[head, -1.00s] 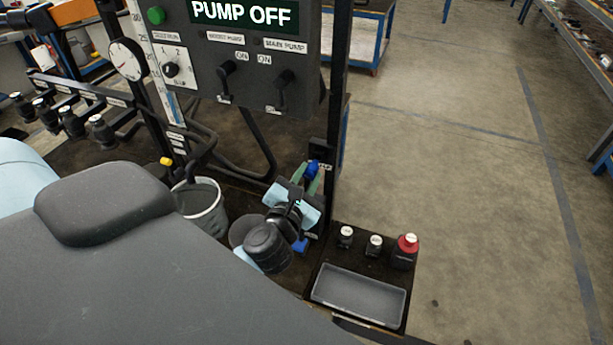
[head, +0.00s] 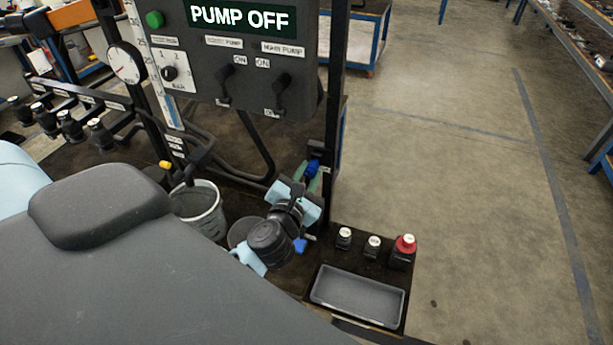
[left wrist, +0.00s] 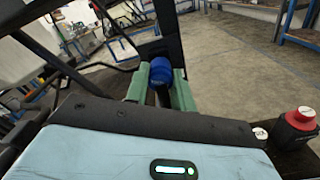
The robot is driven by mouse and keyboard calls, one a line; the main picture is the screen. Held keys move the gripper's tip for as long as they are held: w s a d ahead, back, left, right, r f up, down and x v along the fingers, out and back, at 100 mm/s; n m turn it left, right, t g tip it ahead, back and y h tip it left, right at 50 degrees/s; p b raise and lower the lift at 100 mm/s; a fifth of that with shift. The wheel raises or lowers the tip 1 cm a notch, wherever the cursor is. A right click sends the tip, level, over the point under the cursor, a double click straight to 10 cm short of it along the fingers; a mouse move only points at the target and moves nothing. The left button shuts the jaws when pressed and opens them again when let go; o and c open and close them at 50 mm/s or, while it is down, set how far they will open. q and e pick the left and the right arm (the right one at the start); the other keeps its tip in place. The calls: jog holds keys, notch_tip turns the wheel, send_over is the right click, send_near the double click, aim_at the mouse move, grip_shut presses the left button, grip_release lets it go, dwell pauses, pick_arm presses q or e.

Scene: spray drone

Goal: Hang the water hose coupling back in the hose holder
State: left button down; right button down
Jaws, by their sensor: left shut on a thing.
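My left gripper (head: 311,173) is low beside the black post, below the control panel. Its green fingers are shut on the blue water hose coupling (head: 313,166). In the left wrist view the coupling (left wrist: 161,71) is upright between the green fingers (left wrist: 160,92), its round blue top facing up. A dark bracket on the post, likely the hose holder (head: 318,150), is right by the coupling. I cannot tell whether they touch. The hose below the coupling is mostly hidden by my gripper and wrist. My right gripper is not in view.
The "PUMP OFF" panel (head: 232,62) with its levers hangs above left. A grey bucket (head: 202,215) stands left of my wrist. Several bottles, one red-capped (head: 404,246), and a grey tray (head: 358,296) are at the right. The floor (head: 470,200) beyond is clear.

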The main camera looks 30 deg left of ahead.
aim_at(308, 176)
pick_arm(q)
jog(key=shift+x, duration=0.75)
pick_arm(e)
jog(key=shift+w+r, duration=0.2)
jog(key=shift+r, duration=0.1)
pick_arm(q)
jog(key=c, duration=1.1)
grip_release()
jog(key=shift+w, duration=0.1)
jog(key=v, duration=0.6)
jog(key=shift+s+f, duration=0.1)
jog(key=shift+s, duration=0.1)
jog(key=shift+s+d, duration=0.2)
jog(key=shift+s, duration=0.5)
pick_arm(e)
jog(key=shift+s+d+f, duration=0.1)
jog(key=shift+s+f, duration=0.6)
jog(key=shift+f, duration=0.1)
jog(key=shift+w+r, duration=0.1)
